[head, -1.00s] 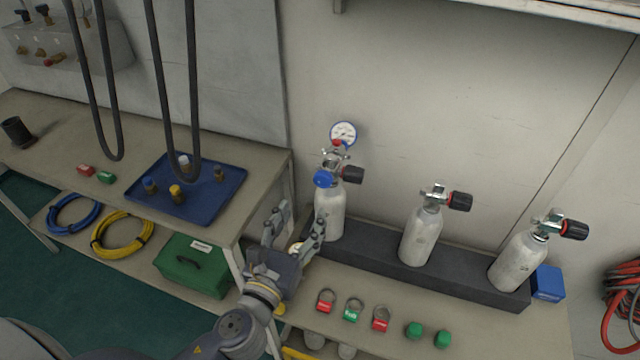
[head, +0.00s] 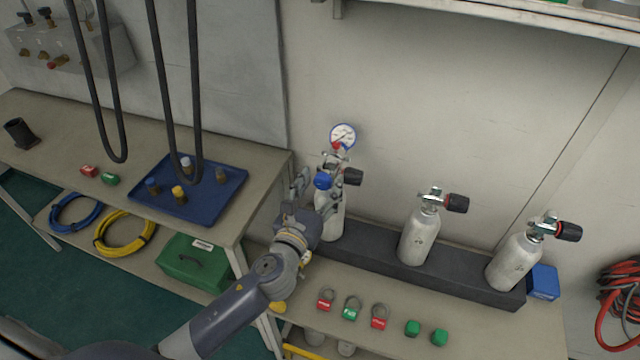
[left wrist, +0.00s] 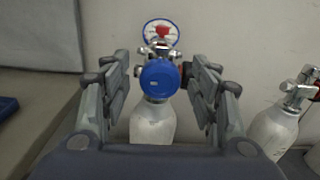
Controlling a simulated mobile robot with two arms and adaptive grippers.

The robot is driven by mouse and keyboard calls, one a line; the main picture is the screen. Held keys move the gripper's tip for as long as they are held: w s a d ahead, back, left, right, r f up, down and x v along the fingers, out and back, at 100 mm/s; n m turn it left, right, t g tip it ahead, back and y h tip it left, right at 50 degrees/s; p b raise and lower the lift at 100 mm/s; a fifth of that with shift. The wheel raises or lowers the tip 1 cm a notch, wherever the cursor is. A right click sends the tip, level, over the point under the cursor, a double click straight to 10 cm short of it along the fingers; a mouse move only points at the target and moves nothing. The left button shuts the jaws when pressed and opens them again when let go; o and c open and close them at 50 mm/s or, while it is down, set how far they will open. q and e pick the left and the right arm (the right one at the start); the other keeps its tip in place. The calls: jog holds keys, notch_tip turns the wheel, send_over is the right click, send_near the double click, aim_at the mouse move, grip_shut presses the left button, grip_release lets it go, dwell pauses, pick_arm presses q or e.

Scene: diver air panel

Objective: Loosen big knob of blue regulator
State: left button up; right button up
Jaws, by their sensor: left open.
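The blue regulator's big round blue knob (head: 323,181) is on the valve of the leftmost white cylinder (head: 333,222), below a blue-rimmed gauge (head: 342,136). My left gripper (head: 314,188) is open at this knob. In the left wrist view the blue knob (left wrist: 159,78) sits centred between the two open fingers (left wrist: 160,90), with a visible gap on each side. The gauge (left wrist: 161,30) with a red part shows behind it. A black valve handwheel (head: 353,177) is to the knob's right. My right gripper is not in view.
Two more cylinders (head: 419,237) (head: 513,261) stand in the dark rack (head: 380,255) to the right. Several red and green tags and caps lie along the bench front. A blue tray (head: 215,205) with small fittings is on the left bench; dark hoses (head: 193,90) hang above it.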

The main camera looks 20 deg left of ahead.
pick_arm(q)
jog(key=c, duration=1)
jog(key=shift+c, duration=0.2)
